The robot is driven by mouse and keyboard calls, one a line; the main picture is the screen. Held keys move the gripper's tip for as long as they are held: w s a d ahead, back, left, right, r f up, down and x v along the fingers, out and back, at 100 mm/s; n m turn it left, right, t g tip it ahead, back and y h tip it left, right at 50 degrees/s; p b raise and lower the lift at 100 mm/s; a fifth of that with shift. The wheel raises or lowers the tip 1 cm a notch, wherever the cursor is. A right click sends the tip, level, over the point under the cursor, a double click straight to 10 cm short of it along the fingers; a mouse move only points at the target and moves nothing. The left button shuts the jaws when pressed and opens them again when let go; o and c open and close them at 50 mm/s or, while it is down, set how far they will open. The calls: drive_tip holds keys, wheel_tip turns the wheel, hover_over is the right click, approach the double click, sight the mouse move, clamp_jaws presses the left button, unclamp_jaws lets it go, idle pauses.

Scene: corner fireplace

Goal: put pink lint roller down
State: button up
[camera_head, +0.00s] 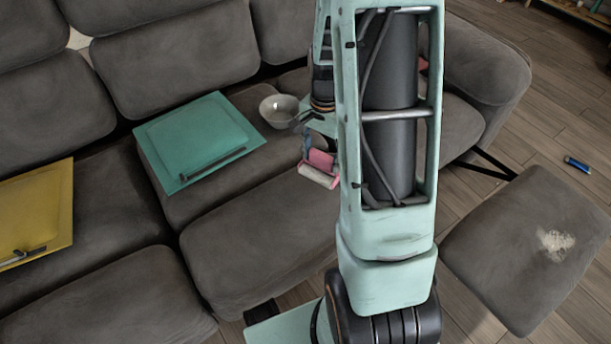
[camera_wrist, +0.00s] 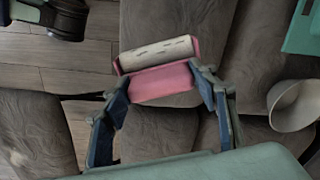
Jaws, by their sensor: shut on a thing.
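The pink lint roller (camera_wrist: 160,84) has a pink body and a pale roller. In the wrist view it is between the two fingers of my gripper (camera_wrist: 162,88), which is shut on it. In the head view the lint roller (camera_head: 320,166) shows just left of my arm, in front of the grey sofa (camera_head: 265,215). My gripper (camera_head: 318,148) is partly hidden by my arm there. I cannot tell how far the roller is above the seat.
A grey bowl (camera_head: 279,110) and a teal panel (camera_head: 200,138) lie on the sofa left of my gripper. A yellow panel (camera_head: 36,212) lies farther left. A grey ottoman (camera_head: 525,250) and a blue can (camera_head: 577,164) are at right. The front middle seat is clear.

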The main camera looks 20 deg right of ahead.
sight(308, 160)
drive_tip(key=w+a+f, duration=0.1)
drive_tip(key=w+f+b, duration=0.1)
drive_tip(key=f, duration=0.1)
drive_tip(key=w+a+f, duration=0.1)
drive_tip(key=f, duration=0.1)
drive_tip(key=shift+a, duration=0.3)
drive_tip(key=shift+w+a+f+b, duration=0.1)
drive_tip(key=shift+f+b, duration=0.3)
drive_tip(key=shift+f, duration=0.55)
drive_tip(key=shift+w+a+f+b, duration=0.1)
drive_tip(key=shift+f+b, duration=0.3)
drive_tip(key=shift+f, duration=0.5)
drive_tip(key=shift+f, duration=0.2)
drive_tip(key=o, duration=1)
drive_tip(key=shift+r, duration=0.15)
wheel_tip(308, 160, up, 12)
drive_tip(key=p, duration=0.3)
drive_tip(key=shift+p, duration=0.4)
drive_tip(key=shift+r, duration=0.1)
